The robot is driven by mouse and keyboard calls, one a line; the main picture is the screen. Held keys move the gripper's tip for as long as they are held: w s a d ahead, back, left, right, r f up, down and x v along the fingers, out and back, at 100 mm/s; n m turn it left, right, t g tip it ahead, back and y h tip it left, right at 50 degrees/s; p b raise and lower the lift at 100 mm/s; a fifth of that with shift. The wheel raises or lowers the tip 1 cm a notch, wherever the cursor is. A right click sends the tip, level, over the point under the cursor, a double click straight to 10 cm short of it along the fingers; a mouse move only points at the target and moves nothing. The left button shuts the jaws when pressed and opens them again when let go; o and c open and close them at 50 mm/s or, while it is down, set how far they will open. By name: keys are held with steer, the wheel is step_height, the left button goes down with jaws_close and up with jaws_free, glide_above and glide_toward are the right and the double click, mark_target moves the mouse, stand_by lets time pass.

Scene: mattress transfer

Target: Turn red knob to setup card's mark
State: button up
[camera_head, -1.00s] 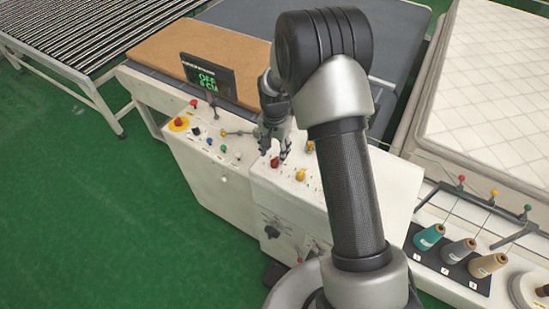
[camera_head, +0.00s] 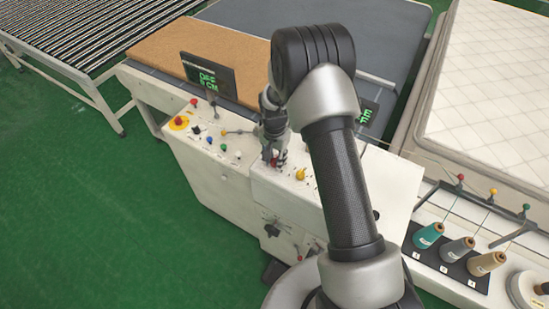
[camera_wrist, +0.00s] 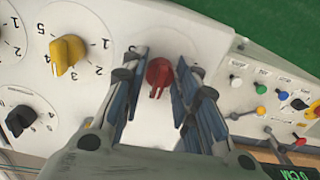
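The red knob (camera_wrist: 158,75) sits on the white panel, with a pointer ridge running towards the bottom of the wrist view. My gripper (camera_wrist: 160,64) is open, its two blue-padded fingers on either side of the red knob with narrow gaps showing. The scale around this knob is largely hidden by the fingers. In the head view my gripper (camera_head: 273,155) is down at the panel and covers most of the red knob (camera_head: 275,163). I cannot make out a setup card in either view.
A yellow knob (camera_wrist: 67,54) with a numbered dial and a black knob (camera_wrist: 20,120) stand beside the red one. Small coloured buttons (camera_wrist: 261,112) and a lever (camera_wrist: 240,115) are on the other side. A display (camera_head: 207,74) stands behind the panel.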

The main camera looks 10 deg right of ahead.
jaws_close()
steer(key=n+b, duration=0.4)
steer(key=n, duration=0.1)
steer(key=shift+f, duration=0.1)
steer(key=n+b, duration=0.2)
steer(key=n, duration=0.3)
steer(key=shift+b, duration=0.3)
steer(key=shift+n, duration=0.5)
steer(key=o, duration=0.5)
jaws_free()
